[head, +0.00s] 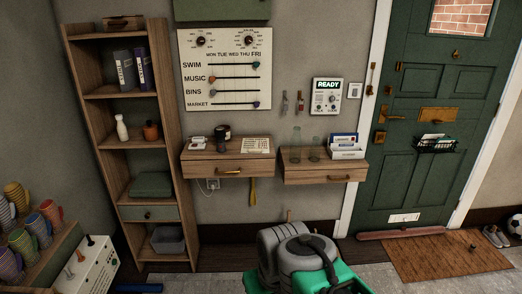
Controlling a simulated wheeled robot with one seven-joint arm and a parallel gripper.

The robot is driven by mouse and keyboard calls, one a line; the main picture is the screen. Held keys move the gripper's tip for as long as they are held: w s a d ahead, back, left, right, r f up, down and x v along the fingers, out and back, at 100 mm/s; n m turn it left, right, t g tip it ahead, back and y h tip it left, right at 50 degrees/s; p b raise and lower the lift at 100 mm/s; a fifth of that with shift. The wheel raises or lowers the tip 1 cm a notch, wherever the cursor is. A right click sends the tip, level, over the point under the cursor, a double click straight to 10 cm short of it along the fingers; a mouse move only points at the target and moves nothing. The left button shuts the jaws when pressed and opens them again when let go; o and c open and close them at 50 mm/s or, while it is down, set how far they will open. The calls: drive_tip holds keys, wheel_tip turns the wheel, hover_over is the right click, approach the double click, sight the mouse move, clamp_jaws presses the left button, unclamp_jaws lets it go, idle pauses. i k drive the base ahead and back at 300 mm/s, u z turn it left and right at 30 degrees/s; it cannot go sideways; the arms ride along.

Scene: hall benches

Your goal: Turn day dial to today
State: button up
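A white wall board (190,120) hangs above the left drawer shelf. Two black dials sit at its top: a left dial (201,41) and a right dial (250,40), each ringed by small marks too small to read. A printed row of days (233,54), MON to FRI, runs below the right dial, with FRI in bolder letters. I cannot tell where either dial points. My gripper is not in view; grey and green parts of my own body show at bottom centre.
Two drawer shelves jut out below the board: the left one (205,171) and the right one (300,177), the latter with glass bottles and a white rack. A bookcase (170,110) stands left, a green door (400,166) right. A READY panel (327,97) hangs between.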

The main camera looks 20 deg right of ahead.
sight(201, 40)
drive_tip(key=z, duration=1.45)
drive_tip(key=i, duration=0.8)
drive_tip(key=u, duration=0.5)
drive_tip(key=i, duration=0.7)
drive_tip(key=u, duration=1.15)
drive_tip(key=i, duration=0.5)
drive_tip(key=u, duration=0.25)
